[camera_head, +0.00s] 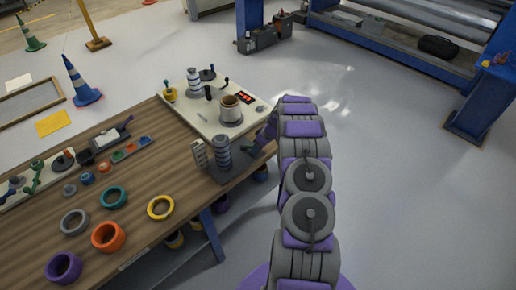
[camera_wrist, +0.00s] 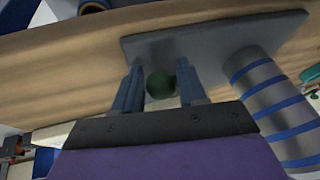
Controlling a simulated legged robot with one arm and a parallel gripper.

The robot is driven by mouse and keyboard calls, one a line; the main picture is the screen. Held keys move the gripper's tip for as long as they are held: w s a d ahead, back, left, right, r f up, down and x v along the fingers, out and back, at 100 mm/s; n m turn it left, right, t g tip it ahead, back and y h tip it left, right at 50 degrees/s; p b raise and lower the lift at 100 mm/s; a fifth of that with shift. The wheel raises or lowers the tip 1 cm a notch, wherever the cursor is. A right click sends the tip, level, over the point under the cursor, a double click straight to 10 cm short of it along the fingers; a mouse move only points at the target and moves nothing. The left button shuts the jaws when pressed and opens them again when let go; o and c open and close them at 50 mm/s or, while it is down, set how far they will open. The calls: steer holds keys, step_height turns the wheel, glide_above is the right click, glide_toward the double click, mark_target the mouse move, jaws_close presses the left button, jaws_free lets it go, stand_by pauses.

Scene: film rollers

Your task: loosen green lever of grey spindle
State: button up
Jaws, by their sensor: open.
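The grey spindle (camera_head: 222,152) is an upright ribbed cylinder on a dark base plate (camera_head: 232,172) at the table's right edge. In the wrist view the spindle (camera_wrist: 268,100) is grey with blue bands, to the right of my gripper. The green lever's round dark green knob (camera_wrist: 160,84) sits between my gripper's (camera_wrist: 160,86) two blue fingers, with a gap visible on the left. My gripper is open around it; contact on the right side is unclear. In the head view my gripper (camera_head: 260,144) is beside the spindle, and the lever is hard to make out there.
Coloured rings, including an orange one (camera_head: 108,237) and a yellow one (camera_head: 160,207), lie on the wooden table (camera_head: 135,190). Open floor (camera_head: 390,190) lies to the right.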

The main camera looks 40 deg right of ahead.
steer(key=shift+c, duration=0.3)
jaws_close()
